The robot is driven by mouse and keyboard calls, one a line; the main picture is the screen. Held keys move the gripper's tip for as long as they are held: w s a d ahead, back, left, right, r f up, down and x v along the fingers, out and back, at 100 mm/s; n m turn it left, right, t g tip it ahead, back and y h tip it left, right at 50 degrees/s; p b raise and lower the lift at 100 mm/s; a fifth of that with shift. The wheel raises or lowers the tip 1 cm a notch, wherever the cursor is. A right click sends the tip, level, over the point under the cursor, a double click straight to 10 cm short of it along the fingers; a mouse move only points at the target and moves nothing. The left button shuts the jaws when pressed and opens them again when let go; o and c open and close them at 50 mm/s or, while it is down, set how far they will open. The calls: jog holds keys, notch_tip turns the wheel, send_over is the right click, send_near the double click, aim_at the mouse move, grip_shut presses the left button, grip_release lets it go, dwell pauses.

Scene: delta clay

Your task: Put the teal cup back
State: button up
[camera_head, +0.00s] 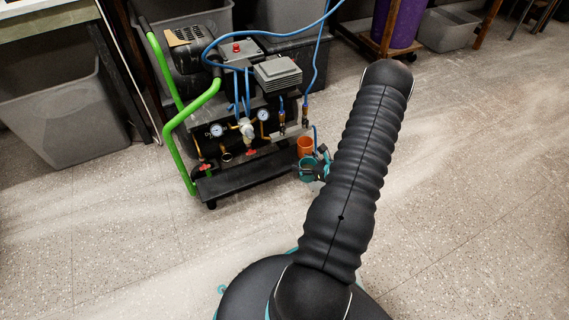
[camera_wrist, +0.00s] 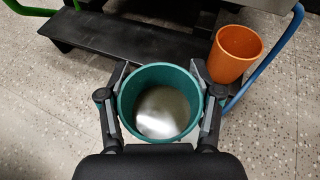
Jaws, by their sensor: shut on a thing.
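The teal cup (camera_wrist: 128,97) is between the two fingers of my gripper (camera_wrist: 160,98) in the wrist view, with its open mouth toward the camera. The fingers press on its left and right sides. Its inside looks empty, with a bright patch at the bottom. In the head view the teal cup (camera_head: 306,171) shows small beside the compressor's right end, partly hidden by my gripper (camera_head: 314,170) and arm. Whether its base touches the floor cannot be told.
An orange cup (camera_wrist: 237,52) stands close by, up and right of the teal cup, near a blue hose (camera_wrist: 268,55). The compressor's black base (camera_wrist: 135,38) lies just beyond the cup. A green handle frame (camera_head: 188,125) stands at its left. Speckled floor is clear in front.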

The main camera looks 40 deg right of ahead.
jog(key=s+d+f, duration=0.2)
jog(key=s+d, duration=0.1)
jog(key=shift+s+f, duration=0.15)
jog(key=shift+f, duration=0.05)
jog(key=w, duration=0.4)
jog(key=w+a, duration=0.1)
jog(key=w, duration=0.4)
jog(key=w+a+b, duration=0.1)
jog(key=w, duration=0.7)
jog(key=shift+w+a, duration=0.25)
jog(key=shift+a, duration=0.15)
jog(key=shift+f+b, duration=0.35)
jog(key=shift+f, duration=0.4)
jog(key=shift+f, duration=0.2)
jog(key=o, duration=1)
jog(key=shift+c, duration=0.2)
